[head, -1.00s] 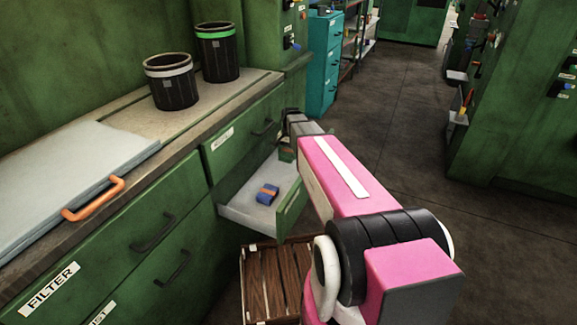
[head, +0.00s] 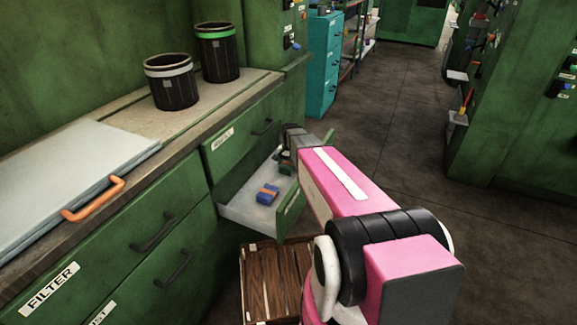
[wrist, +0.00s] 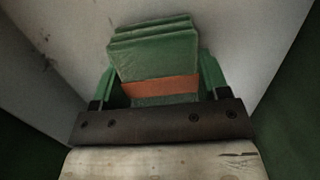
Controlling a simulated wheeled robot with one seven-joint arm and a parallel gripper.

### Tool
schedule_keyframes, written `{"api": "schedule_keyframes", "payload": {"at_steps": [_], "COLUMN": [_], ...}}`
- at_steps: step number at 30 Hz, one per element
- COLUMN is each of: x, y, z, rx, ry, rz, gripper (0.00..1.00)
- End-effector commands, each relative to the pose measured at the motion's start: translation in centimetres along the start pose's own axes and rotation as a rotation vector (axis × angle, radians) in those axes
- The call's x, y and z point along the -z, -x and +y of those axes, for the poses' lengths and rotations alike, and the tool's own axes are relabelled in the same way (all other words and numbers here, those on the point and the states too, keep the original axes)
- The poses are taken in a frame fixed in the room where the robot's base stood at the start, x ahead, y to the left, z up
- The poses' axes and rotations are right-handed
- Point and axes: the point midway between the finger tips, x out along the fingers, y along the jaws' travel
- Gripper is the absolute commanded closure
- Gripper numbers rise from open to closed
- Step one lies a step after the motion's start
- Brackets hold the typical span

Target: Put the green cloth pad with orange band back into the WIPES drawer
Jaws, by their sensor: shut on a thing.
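The green cloth pad with orange band (wrist: 155,65) is held between the fingers of my gripper (wrist: 155,90) in the wrist view. Its layered, folded end points away from the gripper, and the orange band lies between the fingers. Pale drawer surfaces show behind it. In the head view my gripper and the pad are mostly hidden behind my wrist, over the far part of an open drawer (head: 243,215). I cannot tell whether the pad touches the drawer floor.
A blue pad with an orange band (head: 268,193) lies in the open drawer. A wooden crate (head: 272,275) stands on the floor below. A closed drawer (head: 240,135) is above. Two black bins (head: 172,88) and a grey lid with orange handle (head: 70,165) are on the counter.

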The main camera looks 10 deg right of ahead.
Motion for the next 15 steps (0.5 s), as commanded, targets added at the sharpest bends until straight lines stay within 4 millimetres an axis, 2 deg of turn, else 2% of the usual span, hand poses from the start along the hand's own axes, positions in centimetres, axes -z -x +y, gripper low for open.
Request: {"api": "schedule_keyframes", "payload": {"at_steps": [2, 3, 4, 5, 15], "x": [0.04, 0.03, 0.03, 0.03, -0.03], "y": [-0.25, -0.19, -0.19, -0.18, 0.16], "z": [-0.01, 0.00, 0.00, 0.00, 0.01], "rx": [0.000, 0.000, 0.000, 0.000, 0.000], "ry": [0.000, 0.000, 0.000, 0.000, 0.000], "rz": [0.000, 0.000, 0.000, 0.000, 0.000], "gripper": [0.54, 0.19, 0.09, 0.06, 0.06]}}
